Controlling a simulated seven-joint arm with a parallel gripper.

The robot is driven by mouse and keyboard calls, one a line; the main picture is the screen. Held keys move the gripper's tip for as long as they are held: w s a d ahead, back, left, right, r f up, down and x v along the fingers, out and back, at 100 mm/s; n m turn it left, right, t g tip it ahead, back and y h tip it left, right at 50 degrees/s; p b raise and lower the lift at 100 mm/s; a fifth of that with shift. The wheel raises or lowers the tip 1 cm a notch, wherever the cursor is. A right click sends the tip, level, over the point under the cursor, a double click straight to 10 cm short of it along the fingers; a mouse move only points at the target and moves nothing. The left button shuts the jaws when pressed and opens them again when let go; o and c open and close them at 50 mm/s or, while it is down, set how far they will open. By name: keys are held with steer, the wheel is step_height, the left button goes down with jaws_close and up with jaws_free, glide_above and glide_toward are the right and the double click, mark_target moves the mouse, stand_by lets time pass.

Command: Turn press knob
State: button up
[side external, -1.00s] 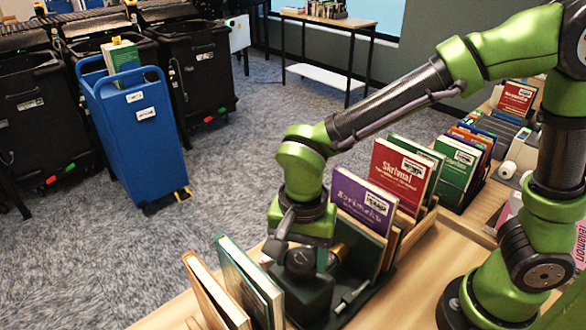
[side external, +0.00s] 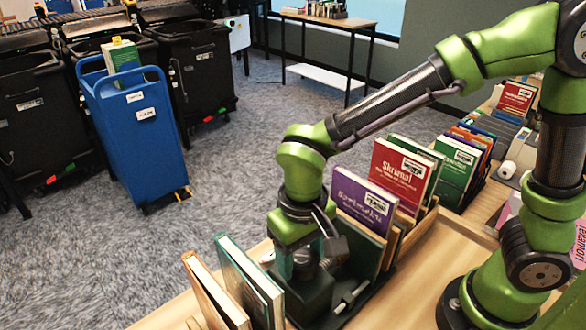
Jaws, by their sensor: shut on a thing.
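The press (side external: 312,298) is a dark, squat device on the wooden table, between standing books. Its dark knob (side external: 304,266) is on top and partly hidden by my gripper. My gripper (side external: 306,262) points down over the press, with its fingers around the knob and shut on it. One dark finger shows on the right of the knob; the other is hard to make out. A light-coloured bar (side external: 352,297) lies at the right side of the press.
Two upright books, one green (side external: 250,280) and one tan (side external: 215,292), stand close on the left. A row of books, including a purple one (side external: 362,205) and a red one (side external: 400,176), stands close behind on the right. A blue cart (side external: 138,125) is on the carpet.

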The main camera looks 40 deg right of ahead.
mark_target(301, 258)
steer(key=n, duration=0.4)
steer(key=shift+n, duration=1.9)
steer(key=shift+r, duration=0.1)
steer(key=o, duration=1.1)
steer(key=shift+c, duration=0.2)
step_height(301, 258, up, 17)
